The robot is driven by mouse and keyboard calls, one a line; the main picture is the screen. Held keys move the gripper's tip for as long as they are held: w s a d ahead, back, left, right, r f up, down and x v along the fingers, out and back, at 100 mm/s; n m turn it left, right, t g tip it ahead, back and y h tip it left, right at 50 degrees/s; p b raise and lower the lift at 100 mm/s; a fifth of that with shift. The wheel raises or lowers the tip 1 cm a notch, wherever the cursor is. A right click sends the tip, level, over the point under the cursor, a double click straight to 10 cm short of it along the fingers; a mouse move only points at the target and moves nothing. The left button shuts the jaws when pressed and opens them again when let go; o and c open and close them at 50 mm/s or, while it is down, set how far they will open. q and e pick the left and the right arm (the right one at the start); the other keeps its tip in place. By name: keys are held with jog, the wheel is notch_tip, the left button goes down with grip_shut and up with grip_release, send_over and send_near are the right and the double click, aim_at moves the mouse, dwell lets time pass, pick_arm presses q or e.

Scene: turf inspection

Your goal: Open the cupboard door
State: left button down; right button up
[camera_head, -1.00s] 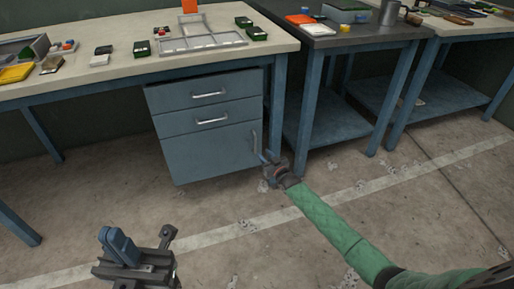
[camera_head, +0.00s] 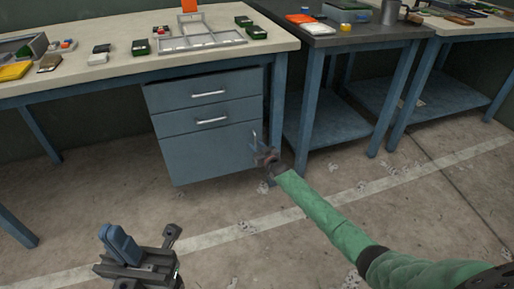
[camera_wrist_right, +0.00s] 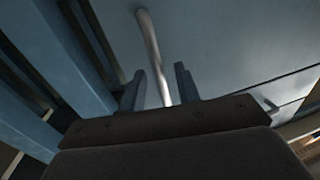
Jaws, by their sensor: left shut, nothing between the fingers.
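The blue-grey cupboard stands under the left bench, and its lower door (camera_head: 208,155) looks closed. A vertical metal handle (camera_head: 253,138) is at the door's right edge. My right gripper (camera_head: 262,157) is at the lower part of this handle, partly blending with it in the head view. In the right wrist view, the handle (camera_wrist_right: 152,50) runs down between the two fingers of my right gripper (camera_wrist_right: 160,85). Those fingers are apart, with a gap to the handle on both sides. My left gripper (camera_head: 118,243) is shut and empty above the floor at lower left.
Two drawers with bar handles (camera_head: 208,94) (camera_head: 211,121) sit above the door. A blue bench leg (camera_head: 276,115) stands close to the right of the handle. The concrete floor in front of the cupboard is clear apart from small scraps.

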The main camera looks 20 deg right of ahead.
grip_shut()
jog(key=shift+s, duration=0.25)
